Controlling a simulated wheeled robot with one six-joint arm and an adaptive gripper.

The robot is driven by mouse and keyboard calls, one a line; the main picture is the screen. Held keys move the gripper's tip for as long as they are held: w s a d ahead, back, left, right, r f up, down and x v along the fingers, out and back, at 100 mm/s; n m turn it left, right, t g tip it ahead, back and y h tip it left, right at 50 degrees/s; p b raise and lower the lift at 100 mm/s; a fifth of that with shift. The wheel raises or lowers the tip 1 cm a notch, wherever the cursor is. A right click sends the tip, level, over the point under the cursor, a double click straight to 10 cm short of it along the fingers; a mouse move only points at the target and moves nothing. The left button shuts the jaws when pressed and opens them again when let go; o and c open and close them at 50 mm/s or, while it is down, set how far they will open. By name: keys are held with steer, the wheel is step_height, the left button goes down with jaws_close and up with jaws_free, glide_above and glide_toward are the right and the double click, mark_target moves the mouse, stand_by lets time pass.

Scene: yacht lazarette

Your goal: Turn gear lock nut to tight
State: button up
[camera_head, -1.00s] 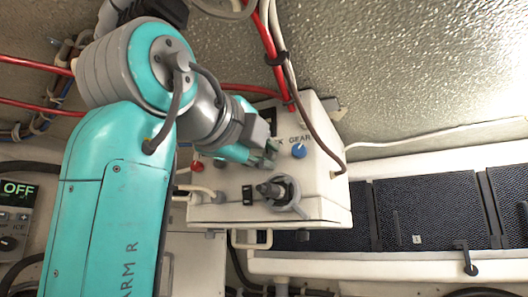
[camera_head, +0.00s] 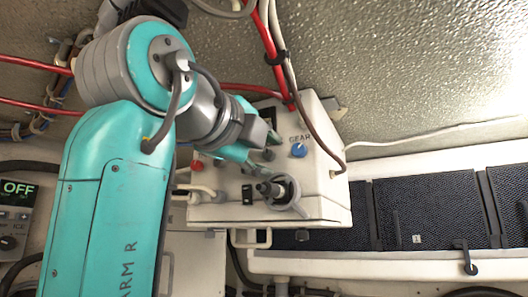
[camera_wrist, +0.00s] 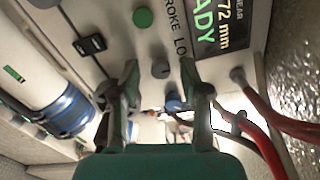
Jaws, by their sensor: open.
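A blue knob (camera_head: 298,151) sits under the word GEAR on the sloped face of a cream control box (camera_head: 322,185). A small dark knob (camera_head: 268,155) is left of it, beside my gripper (camera_head: 261,150). In the wrist view my gripper (camera_wrist: 160,78) has its two fingers spread and empty, with a grey knob (camera_wrist: 160,70) in the gap ahead of them. The blue knob (camera_wrist: 174,103) shows near the right finger there. A larger dark knob with a grey lever ring (camera_head: 283,192) is on the box's lower front. I cannot tell which part is the gear lock nut.
A red knob (camera_head: 197,166) is at the box's left. A green button (camera_wrist: 143,18) and a lit display (camera_wrist: 218,25) are near my fingers. Red hoses (camera_head: 272,50) and cables run above the box. Dark mesh panels (camera_head: 427,213) stand at right.

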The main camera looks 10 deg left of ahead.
steer(key=v, duration=1.2)
steer(key=shift+w, duration=0.1)
